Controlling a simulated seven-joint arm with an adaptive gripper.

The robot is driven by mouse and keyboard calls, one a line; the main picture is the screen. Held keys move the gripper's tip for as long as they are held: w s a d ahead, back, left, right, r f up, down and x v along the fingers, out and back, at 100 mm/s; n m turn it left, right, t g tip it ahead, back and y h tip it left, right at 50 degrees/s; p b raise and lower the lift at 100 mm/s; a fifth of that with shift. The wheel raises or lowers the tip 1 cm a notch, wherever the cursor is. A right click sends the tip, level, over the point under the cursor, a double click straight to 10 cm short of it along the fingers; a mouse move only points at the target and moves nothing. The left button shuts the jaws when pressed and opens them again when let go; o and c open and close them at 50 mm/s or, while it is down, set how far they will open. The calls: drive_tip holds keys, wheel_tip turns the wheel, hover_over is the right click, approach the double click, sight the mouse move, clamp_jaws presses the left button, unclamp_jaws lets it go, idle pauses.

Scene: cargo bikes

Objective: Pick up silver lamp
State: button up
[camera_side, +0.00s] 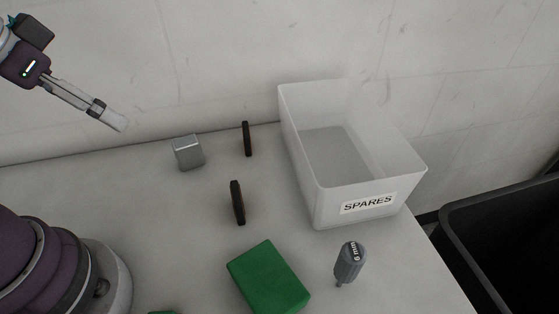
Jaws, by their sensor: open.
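A small silver boxy thing (188,154), which looks to be the silver lamp, stands upright on the pale table near the back wall. My gripper (115,121) is at the upper left, raised above the table, with its fingers pointing down and to the right. It is open and empty. Its fingertips are to the left of the silver lamp and higher in the picture, apart from it. The view shows the fingers from the side, so the gap between them is hard to see.
Two thin dark upright pieces (238,203) stand right of the lamp. A green block (268,279) and a grey tool marked 5 mm (349,262) are in front. A black bin (500,225) is beyond the table's right edge.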

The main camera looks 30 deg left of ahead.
drive_tip(key=n+g+y, duration=0.3)
drive_tip(key=n+y, duration=0.1)
drive_tip(key=n, duration=0.8)
hover_over(185, 141)
drive_tip(key=s+d, duration=0.2)
wheel_tip(185, 141, down, 10)
drive_tip(key=f, duration=0.1)
drive_tip(key=x, duration=0.9)
drive_tip(key=shift+w+d+f, duration=0.15)
drive_tip(key=shift+w+f, duration=0.05)
drive_tip(key=c, duration=1.2)
drive_tip(key=shift+c, duration=0.2)
drive_tip(key=shift+r, duration=0.15)
